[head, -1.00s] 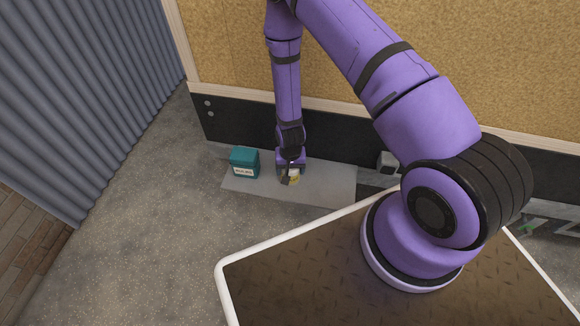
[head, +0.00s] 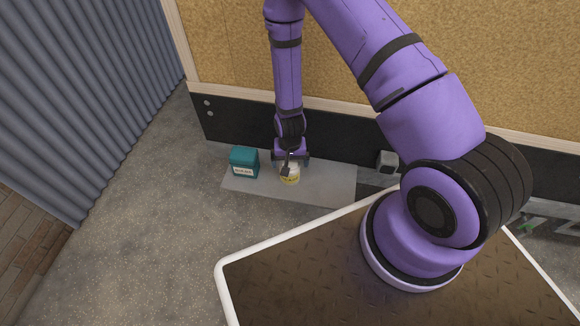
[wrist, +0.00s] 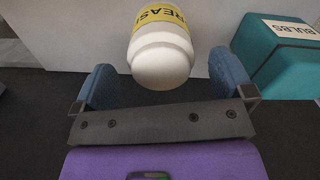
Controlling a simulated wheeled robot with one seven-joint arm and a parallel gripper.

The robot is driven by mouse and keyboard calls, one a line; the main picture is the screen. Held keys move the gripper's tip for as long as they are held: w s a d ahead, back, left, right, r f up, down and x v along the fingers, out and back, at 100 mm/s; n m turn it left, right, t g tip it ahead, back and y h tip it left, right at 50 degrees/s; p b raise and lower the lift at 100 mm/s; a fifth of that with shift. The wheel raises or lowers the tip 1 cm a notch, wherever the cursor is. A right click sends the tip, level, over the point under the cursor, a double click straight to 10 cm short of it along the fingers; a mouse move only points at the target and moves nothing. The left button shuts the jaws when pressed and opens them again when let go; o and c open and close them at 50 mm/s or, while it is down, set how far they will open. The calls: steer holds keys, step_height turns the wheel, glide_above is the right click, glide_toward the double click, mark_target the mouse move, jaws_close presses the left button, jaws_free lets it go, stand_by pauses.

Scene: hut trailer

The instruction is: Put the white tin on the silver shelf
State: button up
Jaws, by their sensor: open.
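The white tin (head: 290,175), with a yellow label, stands on the silver shelf (head: 325,186). In the wrist view the tin (wrist: 160,58) shows its rounded white end and part of the label lettering, ahead of and between the two blue finger pads. In the wrist view the open gripper (wrist: 155,85) holds nothing. Part of the tin is hidden by my gripper in the head view.
A teal box (head: 244,162) labelled "BULBS" stands on the shelf left of the tin, and it shows close to the right finger in the wrist view (wrist: 280,55). A grey object (head: 388,162) is right of the shelf. The shelf's right part is bare.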

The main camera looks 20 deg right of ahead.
step_height(320, 180, up, 8)
steer(key=shift+f, duration=0.1)
stand_by(0.4)
step_height(320, 180, up, 31)
steer(key=d+n+t, duration=0.2)
steer(key=s+d+r+n+t, duration=0.1)
steer(key=s+d+r, duration=0.1)
steer(key=s+r, duration=0.7)
steer(key=s+d+r+n+t, duration=0.1)
steer(key=s+d+r+t, duration=0.1)
steer(key=s+r, duration=0.8)
steer(key=shift+s+d+r, duration=0.25)
steer(key=shift+s, duration=0.95)
